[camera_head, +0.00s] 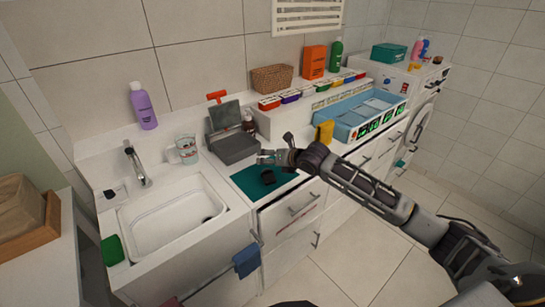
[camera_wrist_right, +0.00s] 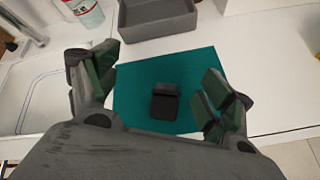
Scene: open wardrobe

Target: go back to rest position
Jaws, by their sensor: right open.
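My right gripper (camera_head: 274,157) is reached out over the counter, above the teal mat (camera_head: 251,185). In the right wrist view its two fingers (camera_wrist_right: 158,88) stand wide apart with nothing between them. A small black object (camera_wrist_right: 164,102) lies on the mat below the fingers, apart from them. It also shows in the head view (camera_head: 268,178). My right arm comes in from the lower right of the head view. My left gripper does not show in either view.
A grey open box (camera_head: 234,149) stands behind the mat. A sink (camera_head: 172,215) with a tap (camera_head: 136,163) and a measuring cup (camera_head: 187,150) are to the left. A blue tray (camera_head: 360,117) and a yellow object (camera_head: 324,132) are to the right. Drawers (camera_head: 290,207) are below the counter.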

